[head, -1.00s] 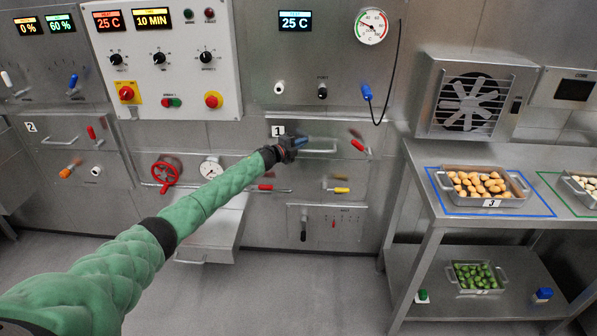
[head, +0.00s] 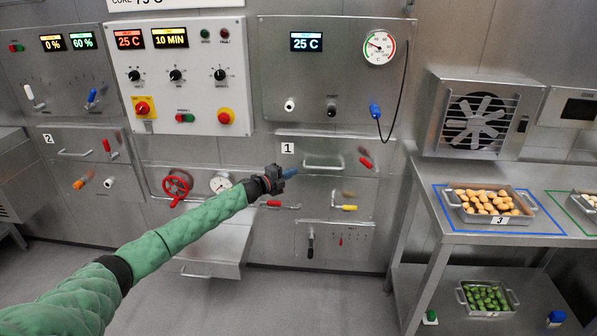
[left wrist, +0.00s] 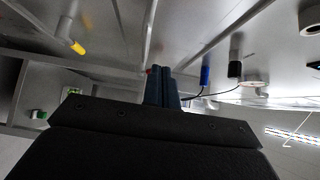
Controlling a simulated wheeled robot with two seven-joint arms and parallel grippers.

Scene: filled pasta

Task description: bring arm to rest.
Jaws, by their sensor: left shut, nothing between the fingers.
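My left arm in its green sleeve reaches in from the lower left of the head view. Its dark gripper (head: 283,175) is in front of the steel wall unit, just left of and below the horizontal handle (head: 323,167) near label 1. The gripper looks apart from the handle, though depth is hard to judge. In the left wrist view the two bluish fingers (left wrist: 162,88) lie together, shut and empty. My right gripper is in neither view.
A steel table at right bears a tray of filled pasta (head: 488,202) in a blue outline. A lower shelf holds a tray of green pieces (head: 487,297). A red valve wheel (head: 177,184) and several levers stick out of the wall. The floor (head: 240,305) is clear.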

